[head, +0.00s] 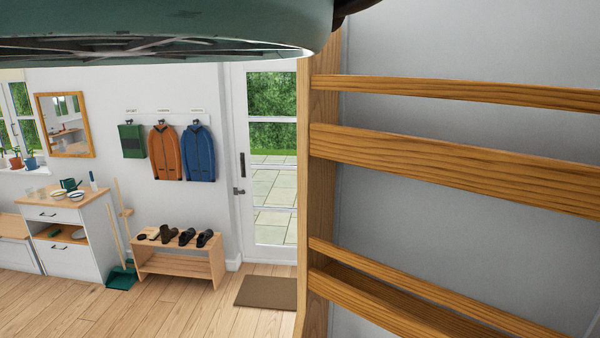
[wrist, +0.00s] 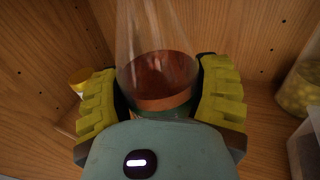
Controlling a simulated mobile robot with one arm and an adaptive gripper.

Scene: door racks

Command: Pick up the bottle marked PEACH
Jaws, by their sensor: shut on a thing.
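A clear bottle (wrist: 158,72) with a reddish-brown lower part and an orange band stands between my fingers in the wrist view. Its upper part runs out of the top of the picture. No PEACH marking can be read on it. My gripper (wrist: 158,98) has yellow-green ribbed pads on both sides of the bottle and is shut on it. The pads and my gripper's body hide the bottle's lowest part. Neither the bottle nor my gripper's fingers can be made out in the head view.
Wooden cupboard walls (wrist: 230,35) surround the bottle. A jar of yellowish contents (wrist: 300,85) stands to the right, and a small yellow-topped thing (wrist: 78,88) is at left. In the head view, a wooden door rack (head: 440,155) fills the right; open floor (head: 190,315) lies at lower left.

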